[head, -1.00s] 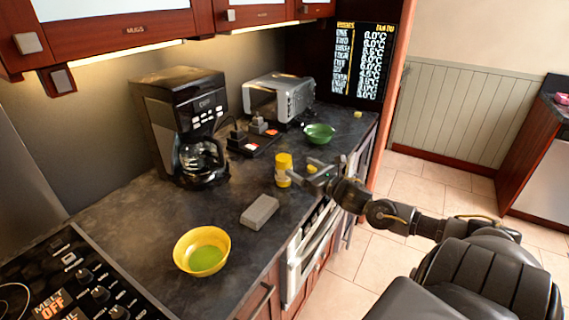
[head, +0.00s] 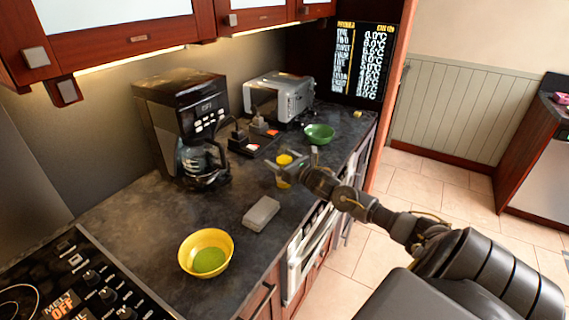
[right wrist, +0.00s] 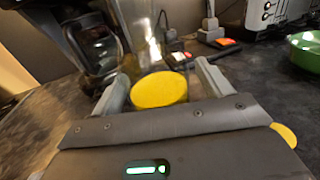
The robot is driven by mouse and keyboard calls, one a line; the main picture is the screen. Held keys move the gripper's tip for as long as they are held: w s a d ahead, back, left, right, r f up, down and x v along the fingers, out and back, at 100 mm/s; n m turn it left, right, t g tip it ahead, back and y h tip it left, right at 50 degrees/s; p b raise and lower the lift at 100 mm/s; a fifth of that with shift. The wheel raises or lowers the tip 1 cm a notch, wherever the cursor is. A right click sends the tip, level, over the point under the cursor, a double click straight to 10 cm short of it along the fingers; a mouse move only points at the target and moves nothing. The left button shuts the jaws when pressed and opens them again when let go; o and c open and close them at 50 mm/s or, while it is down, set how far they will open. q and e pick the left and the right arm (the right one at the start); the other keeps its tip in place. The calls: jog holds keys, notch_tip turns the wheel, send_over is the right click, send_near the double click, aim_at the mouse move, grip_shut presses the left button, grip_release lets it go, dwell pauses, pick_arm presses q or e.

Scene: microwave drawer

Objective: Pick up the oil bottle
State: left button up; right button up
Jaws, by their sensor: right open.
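The oil bottle (head: 284,160) appears to be the yellow-topped item on the dark counter, partly hidden by my right gripper (head: 291,161). In the right wrist view, its round yellow top (right wrist: 159,90) lies between the two grey fingers of my right gripper (right wrist: 161,76). The fingers are apart, one on each side of the top, and whether either touches it I cannot tell. Most of the bottle's body is hidden. My left gripper is not in view.
A grey block (head: 261,213) and a yellow bowl (head: 206,252) are on the near counter. A coffee maker (head: 185,125) stands at the left-back, a green bowl (head: 319,134) and toaster (head: 280,97) farther back. The cooktop (head: 72,280) is front left.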

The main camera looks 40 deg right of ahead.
jog(key=shift+w, duration=0.3)
jog(key=shift+c, duration=0.5)
jog(key=c, duration=1.1)
jog(key=shift+c, duration=0.2)
